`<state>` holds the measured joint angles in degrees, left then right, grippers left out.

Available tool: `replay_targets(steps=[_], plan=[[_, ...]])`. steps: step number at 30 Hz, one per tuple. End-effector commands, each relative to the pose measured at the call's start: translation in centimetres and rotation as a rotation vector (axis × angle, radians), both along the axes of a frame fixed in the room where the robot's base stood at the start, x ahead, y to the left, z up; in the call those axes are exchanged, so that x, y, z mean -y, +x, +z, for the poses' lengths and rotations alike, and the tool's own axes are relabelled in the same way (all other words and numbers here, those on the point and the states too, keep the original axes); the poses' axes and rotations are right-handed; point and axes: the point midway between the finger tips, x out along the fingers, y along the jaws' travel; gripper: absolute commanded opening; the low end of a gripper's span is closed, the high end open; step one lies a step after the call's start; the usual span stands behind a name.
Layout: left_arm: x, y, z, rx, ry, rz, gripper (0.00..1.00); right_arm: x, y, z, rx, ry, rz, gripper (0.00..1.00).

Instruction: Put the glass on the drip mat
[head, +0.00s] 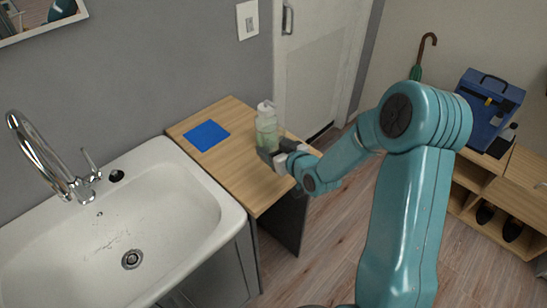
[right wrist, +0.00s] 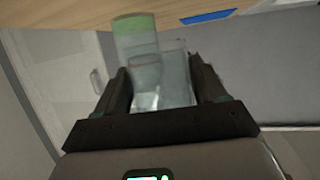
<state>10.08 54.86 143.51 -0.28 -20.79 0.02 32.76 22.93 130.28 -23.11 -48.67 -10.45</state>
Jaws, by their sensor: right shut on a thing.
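The drip mat (head: 206,135) is a flat blue square on the wooden counter, to the left of my right gripper; its edge also shows in the right wrist view (right wrist: 208,16). My right gripper (head: 272,154) is shut on the clear glass (right wrist: 177,78), which sits between the two fingers in the right wrist view. In the head view the glass is hard to make out against the bottle and the gripper. I cannot tell whether it touches the counter. My left gripper is not in view.
A soap bottle (head: 266,128) with greenish liquid and a white pump stands right by the gripper; it also shows in the right wrist view (right wrist: 133,36). A white sink (head: 160,205) with a chrome tap (head: 40,160) is at the left. The counter (head: 235,180) is bare in front of the mat.

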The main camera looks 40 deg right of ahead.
Motion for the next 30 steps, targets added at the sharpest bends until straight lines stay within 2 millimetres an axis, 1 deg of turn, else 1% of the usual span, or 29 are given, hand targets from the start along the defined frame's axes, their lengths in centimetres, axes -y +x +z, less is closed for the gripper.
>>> replay_targets(steps=[2, 7, 10, 18, 23, 24, 26, 30], plan=[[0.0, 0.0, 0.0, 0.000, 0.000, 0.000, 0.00, 0.0, 0.1, -0.6, 0.001, -0.001, 0.000, 0.33], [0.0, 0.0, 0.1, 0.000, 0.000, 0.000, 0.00, 0.0, 0.0, -3.2, -0.002, 0.001, 0.000, 0.33], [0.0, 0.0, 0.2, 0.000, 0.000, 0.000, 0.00, 0.0, 0.0, -4.3, 0.000, 0.000, 0.000, 0.33], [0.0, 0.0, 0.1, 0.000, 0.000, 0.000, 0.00, 0.0, 0.0, -4.4, 0.003, -0.002, 0.001, 0.33], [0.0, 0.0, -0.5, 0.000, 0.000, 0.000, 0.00, 0.0, 0.0, -4.8, 0.003, -0.001, 0.000, 0.33], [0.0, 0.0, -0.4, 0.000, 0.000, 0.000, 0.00, 0.0, 0.0, -4.8, 0.002, -0.001, 0.000, 0.77], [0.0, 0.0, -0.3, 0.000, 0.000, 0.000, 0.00, 0.0, 0.0, -4.7, 0.001, -0.001, 0.000, 0.96], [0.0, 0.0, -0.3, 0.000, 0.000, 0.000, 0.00, 0.0, 0.0, -4.7, 0.001, -0.001, 0.000, 0.96]])
